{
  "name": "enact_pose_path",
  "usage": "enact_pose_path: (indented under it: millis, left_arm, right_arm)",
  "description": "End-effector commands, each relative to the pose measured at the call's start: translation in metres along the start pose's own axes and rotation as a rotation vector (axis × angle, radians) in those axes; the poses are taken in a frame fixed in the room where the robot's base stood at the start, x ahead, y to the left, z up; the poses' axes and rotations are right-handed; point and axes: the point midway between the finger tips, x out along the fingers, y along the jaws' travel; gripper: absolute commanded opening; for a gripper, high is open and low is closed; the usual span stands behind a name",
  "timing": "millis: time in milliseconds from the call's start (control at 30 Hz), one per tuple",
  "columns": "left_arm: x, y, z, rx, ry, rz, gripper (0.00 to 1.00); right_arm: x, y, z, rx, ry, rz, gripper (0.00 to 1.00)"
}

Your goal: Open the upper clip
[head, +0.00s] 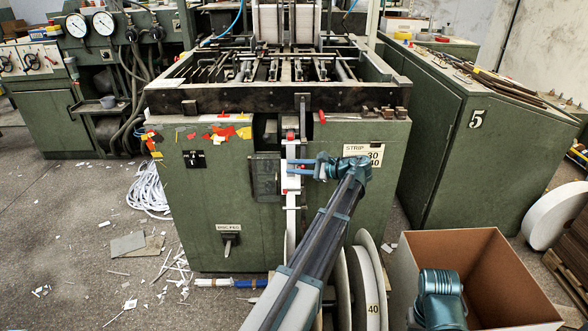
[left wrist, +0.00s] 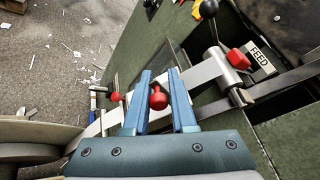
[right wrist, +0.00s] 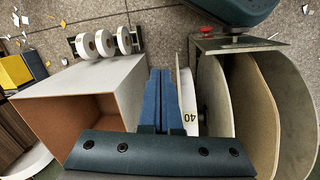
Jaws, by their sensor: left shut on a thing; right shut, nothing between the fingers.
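A white strip (head: 291,222) runs up the front of the green machine, and it also crosses the left wrist view (left wrist: 201,74). My left gripper (head: 297,168) is at the strip. In the left wrist view its blue fingers (left wrist: 159,92) are shut on a red ball knob (left wrist: 158,101), which appears to be the upper clip's. A second red knob (left wrist: 116,97) sits lower along the strip, apart from the fingers. The clip body is mostly hidden by the fingers. My right gripper (right wrist: 160,85) is shut and empty, between a box and a reel.
A red block (left wrist: 238,59) and a FEED label (left wrist: 261,62) lie near the strip's upper end. A reel marked 40 (head: 371,290) stands below, beside an open cardboard box (head: 480,250). Scraps (head: 174,268) litter the floor at left. A black-knobbed lever (left wrist: 209,9) stands close by.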

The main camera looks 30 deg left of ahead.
Motion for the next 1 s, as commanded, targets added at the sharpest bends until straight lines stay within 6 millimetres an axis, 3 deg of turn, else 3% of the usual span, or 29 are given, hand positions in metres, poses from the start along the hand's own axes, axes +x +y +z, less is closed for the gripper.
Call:
enact_pose_path:
  millis: [500,1000]
  left_arm:
    - [-0.016,0.002,-0.008,-0.013,-0.286,0.159,0.00]
    - [-0.021,0.003,-0.005,-0.018,-0.372,0.203,0.00]
  right_arm:
    - [0.029,-0.002,-0.002,-0.001,0.000,0.005,0.00]
    - [0.035,-0.002,-0.002,-0.002,0.000,0.007,0.00]
